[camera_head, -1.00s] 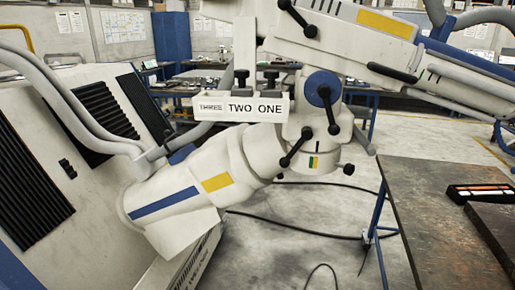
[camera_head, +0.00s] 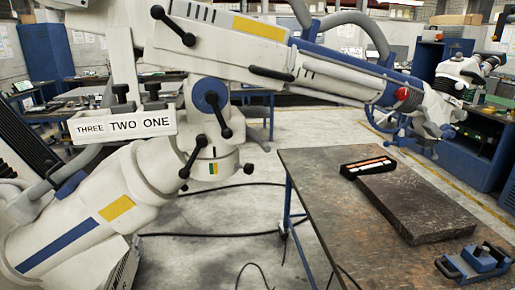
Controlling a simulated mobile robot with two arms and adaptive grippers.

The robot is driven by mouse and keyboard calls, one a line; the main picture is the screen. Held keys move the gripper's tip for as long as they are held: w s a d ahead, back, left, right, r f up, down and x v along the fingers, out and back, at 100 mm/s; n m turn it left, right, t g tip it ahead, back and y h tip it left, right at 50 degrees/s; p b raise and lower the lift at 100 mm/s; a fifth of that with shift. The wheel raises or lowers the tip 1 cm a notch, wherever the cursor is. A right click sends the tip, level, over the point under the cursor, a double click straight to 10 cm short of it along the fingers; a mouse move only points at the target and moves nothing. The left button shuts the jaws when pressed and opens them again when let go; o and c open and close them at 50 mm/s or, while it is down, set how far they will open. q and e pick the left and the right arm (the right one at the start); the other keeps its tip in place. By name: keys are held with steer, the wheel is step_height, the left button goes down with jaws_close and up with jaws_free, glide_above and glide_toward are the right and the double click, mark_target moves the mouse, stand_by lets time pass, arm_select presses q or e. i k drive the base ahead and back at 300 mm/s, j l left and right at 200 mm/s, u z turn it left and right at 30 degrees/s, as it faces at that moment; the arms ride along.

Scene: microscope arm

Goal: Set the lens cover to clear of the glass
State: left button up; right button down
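The white microscope arm (camera_head: 270,60) reaches from the left across to the upper right, above the far part of the workbench. At its far end is a white head with dark eyepiece-like parts (camera_head: 462,75). A red knob (camera_head: 402,94) sits on the arm near that end. The head is small in the picture, so I cannot make out the lens cover or the glass, or how the cover stands. Neither of my grippers is in view.
A worn brown workbench (camera_head: 325,200) stands at the right. On it are a thick dark slab (camera_head: 425,205), a black case (camera_head: 368,167) with light strips and a blue device with handles (camera_head: 478,259). Cables lie on the open floor (camera_head: 215,210) left of the bench.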

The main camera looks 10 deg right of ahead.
mark_target(433, 157)
steer(key=z, duration=1.55)
steer(key=i+j, duration=0.05)
